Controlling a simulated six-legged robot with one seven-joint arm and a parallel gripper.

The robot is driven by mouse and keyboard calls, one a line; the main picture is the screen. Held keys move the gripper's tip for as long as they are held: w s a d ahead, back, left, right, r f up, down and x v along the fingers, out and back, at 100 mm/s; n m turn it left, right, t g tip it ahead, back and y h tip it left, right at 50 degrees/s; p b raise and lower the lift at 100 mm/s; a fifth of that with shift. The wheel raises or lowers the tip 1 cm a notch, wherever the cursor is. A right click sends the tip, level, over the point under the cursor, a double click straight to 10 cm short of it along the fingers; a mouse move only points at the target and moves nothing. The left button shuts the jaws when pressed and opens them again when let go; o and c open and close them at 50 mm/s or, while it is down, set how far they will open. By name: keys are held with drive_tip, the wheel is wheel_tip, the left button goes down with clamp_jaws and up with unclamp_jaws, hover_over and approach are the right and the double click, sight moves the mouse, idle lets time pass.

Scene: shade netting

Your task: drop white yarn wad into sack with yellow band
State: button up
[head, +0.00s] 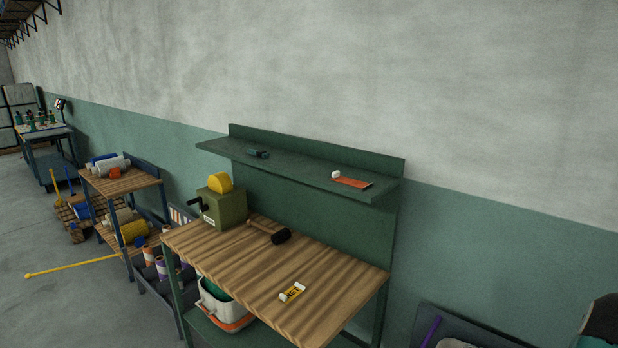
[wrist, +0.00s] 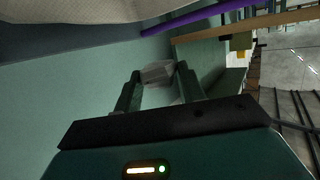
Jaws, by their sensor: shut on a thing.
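My gripper (wrist: 157,80) is shut on a pale grey-white lump, the white yarn wad (wrist: 157,72), held between its two green fingertips in the wrist view. The wad is small and shaded there. A large cream, cloth-like surface (wrist: 80,10) fills the top left of the wrist view, apart from the wad; I cannot tell whether it is a sack. I cannot make out a sack with a yellow band in either view. In the head view the gripper and the held wad are not seen clearly.
A green workbench (head: 290,270) bears a mallet (head: 268,231), a green box (head: 222,209) and a yellow tag (head: 293,291). Its shelf (head: 300,170) holds an orange strip (head: 352,182). A purple rod (head: 432,330) stands low at right. Floor at left (head: 40,240) is partly clear.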

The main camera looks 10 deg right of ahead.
drive_tip(key=o, duration=1)
drive_tip(key=v, duration=1.3)
drive_tip(key=shift+s+r, duration=0.15)
drive_tip(key=shift+s, duration=0.25)
